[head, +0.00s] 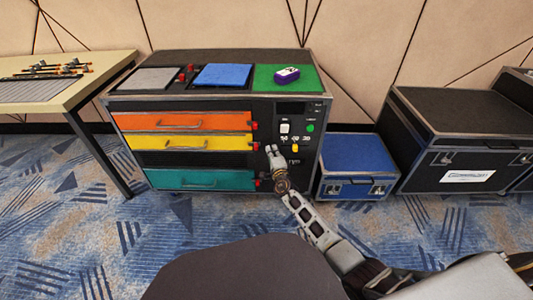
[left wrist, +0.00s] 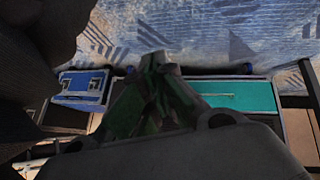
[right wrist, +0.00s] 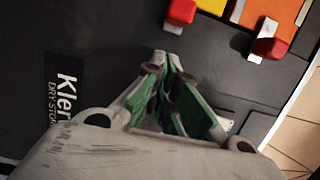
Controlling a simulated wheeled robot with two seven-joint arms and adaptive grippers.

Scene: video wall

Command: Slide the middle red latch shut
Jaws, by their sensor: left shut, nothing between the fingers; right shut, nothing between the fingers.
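The cabinet (head: 215,107) has an orange drawer (head: 160,121), a yellow drawer (head: 170,143) and a teal drawer (head: 175,179). Each has a red latch at its right edge. The middle red latch (head: 256,146) is beside the yellow drawer; it also shows at the top of the right wrist view (right wrist: 181,12). My right gripper (head: 271,149) is shut and empty, just right of that latch in the head view. In the right wrist view its fingertips (right wrist: 165,57) appear apart from the latch. My left gripper (left wrist: 158,60) is shut and empty, outside the head view.
The upper red latch (right wrist: 269,47) is by the orange drawer. A white switch (head: 285,128) and green button (head: 310,128) are on the panel near my right gripper. A blue-topped case (head: 352,150) stands right of the cabinet, a table (head: 60,95) left.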

